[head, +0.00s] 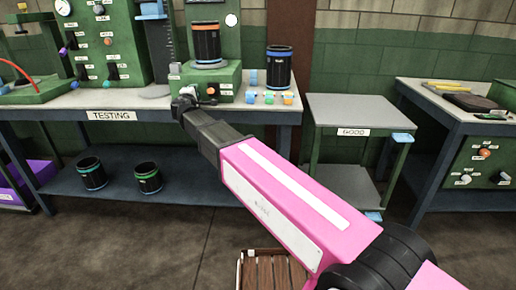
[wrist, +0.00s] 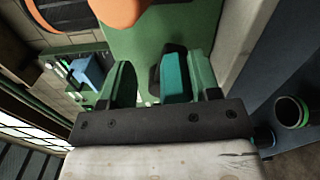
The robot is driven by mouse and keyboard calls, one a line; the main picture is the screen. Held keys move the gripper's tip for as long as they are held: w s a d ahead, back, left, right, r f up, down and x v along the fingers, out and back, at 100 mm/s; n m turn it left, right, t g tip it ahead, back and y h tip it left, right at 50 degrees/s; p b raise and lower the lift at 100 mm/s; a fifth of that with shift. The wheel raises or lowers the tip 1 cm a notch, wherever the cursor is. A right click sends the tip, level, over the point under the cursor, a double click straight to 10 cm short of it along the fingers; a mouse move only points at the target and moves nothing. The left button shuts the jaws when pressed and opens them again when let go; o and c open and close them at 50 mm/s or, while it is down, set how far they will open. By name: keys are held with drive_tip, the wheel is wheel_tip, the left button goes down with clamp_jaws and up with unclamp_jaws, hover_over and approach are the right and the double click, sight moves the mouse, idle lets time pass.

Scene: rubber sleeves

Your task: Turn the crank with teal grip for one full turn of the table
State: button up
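The teal crank grip (wrist: 175,76) shows in the wrist view between the two fingers of my gripper (wrist: 163,85). The gripper is open, with a clear gap to the left finger; the grip is close to the right finger, and I cannot tell if they touch. In the head view my gripper (head: 184,103) is at the front of the green turntable box (head: 228,76) and hides the crank. A black sleeve with an orange band (head: 207,42) stands upright on the box's round table.
A blue-banded sleeve (head: 279,68) and several small coloured blocks (head: 270,97) stand right of the box on the testing bench (head: 65,102). Two green-banded sleeves (head: 92,174) are on the lower shelf. A side table (head: 355,110) marked GOOD stands to the right.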

drive_tip(key=r+n, duration=0.1)
drive_tip(key=n, duration=0.1)
drive_tip(key=r+n, duration=0.1)
drive_tip(key=n, duration=0.1)
drive_tip(key=shift+a, duration=0.2)
drive_tip(key=n, duration=0.2)
drive_tip(key=r+n, duration=0.1)
drive_tip(key=shift+a+n, duration=0.3)
drive_tip(key=s, duration=1.1)
drive_tip(key=d+f+m+g+h, duration=0.1)
drive_tip(key=d+f+m+g, duration=0.4)
drive_tip(key=d+f, duration=0.7)
drive_tip(key=w+d+f+m+g+h, duration=0.1)
drive_tip(key=d+f+m+g, duration=0.3)
drive_tip(key=d+f+m, duration=0.4)
drive_tip(key=shift+w+d+f+g+h, duration=0.15)
drive_tip(key=shift+d+f+g+h, duration=0.4)
drive_tip(key=shift+d+f, duration=2.45)
drive_tip(key=shift+d+r, duration=0.85)
drive_tip(key=shift+r, duration=0.1)
